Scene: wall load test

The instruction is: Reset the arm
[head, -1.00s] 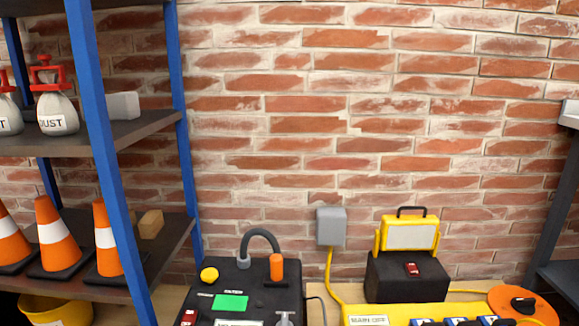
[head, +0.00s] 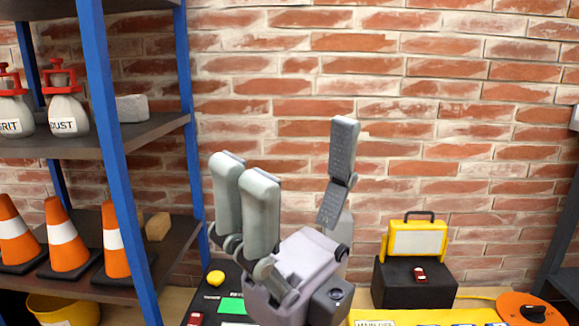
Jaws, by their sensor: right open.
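My right gripper (head: 292,185) is raised in the middle of the head view, fingers pointing up. Its two grey fingers on the left stand well apart from the single finger on the right. It is open, and only the brick wall shows between the fingers. My left gripper is not in view.
A blue-framed shelf (head: 116,160) at left holds orange cones (head: 68,235) and labelled bottles (head: 67,112). A yellow work lamp (head: 416,239) stands on a black box (head: 385,283) at right. A yellow panel (head: 430,316) and an orange reel (head: 505,302) lie in front.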

